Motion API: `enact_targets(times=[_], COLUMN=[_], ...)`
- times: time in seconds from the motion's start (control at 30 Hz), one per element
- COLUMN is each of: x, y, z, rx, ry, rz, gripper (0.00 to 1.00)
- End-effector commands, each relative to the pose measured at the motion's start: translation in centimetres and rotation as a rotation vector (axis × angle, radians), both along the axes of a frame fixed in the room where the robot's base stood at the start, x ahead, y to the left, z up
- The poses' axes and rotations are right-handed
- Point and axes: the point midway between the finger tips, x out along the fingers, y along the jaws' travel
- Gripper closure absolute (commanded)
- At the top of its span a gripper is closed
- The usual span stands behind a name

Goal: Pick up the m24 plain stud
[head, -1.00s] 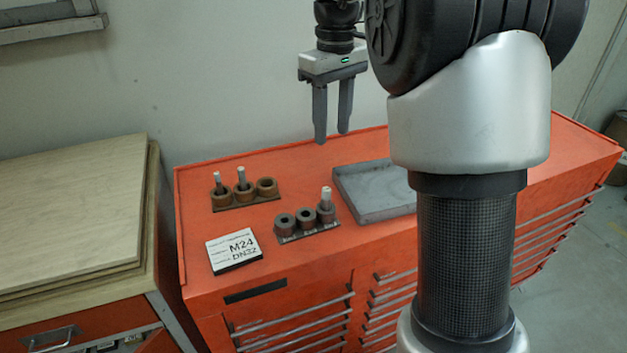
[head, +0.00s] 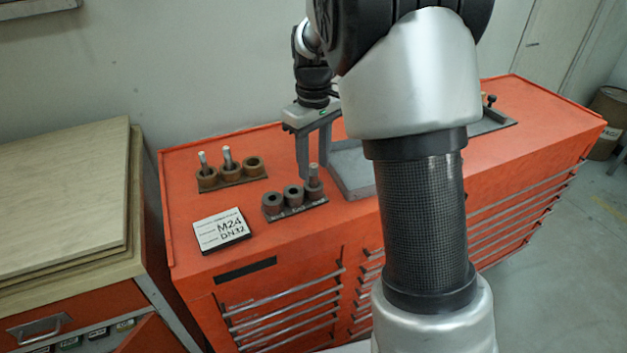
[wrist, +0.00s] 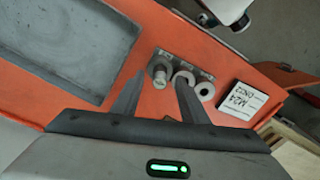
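A stud (head: 313,173) stands upright in the right-hand socket of the front dark-grey rack (head: 300,212); the rack's labels are too small to read surely. In the wrist view the stud (wrist: 160,73) shows end-on between the fingertips. Two more studs (head: 203,160) (head: 227,155) stand in the left and middle sockets of the rear brown rack (head: 245,181). I cannot tell from markings which stud is M24. My gripper (head: 313,168) is open and empty, its fingers pointing down close to the front rack's stud. It also shows in the wrist view (wrist: 160,76).
A card (head: 221,230) reading M24 DN32 lies left of the front rack. A grey tray (head: 352,185) sits just right of it, partly hidden by my arm. All rest on the red tool cabinet (head: 180,215). A wooden-topped bench (head: 60,190) stands at left.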

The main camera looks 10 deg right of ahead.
Motion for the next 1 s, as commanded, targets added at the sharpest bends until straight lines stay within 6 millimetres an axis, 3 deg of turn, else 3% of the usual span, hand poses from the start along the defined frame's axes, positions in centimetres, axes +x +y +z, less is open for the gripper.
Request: enact_targets(times=[0.13,0.4,0.63,1.0], x=[0.0,0.0,0.0,0.1], y=[0.0,0.0,0.0,0.0], z=[-1.6,-1.7,-1.7,-1.0], rx=[0.001,0.001,0.001,0.001], ry=[0.001,-0.001,-0.001,-0.004], rz=[0.0,0.0,0.0,0.0], gripper=[0.6,0.62,1.0,1.0])
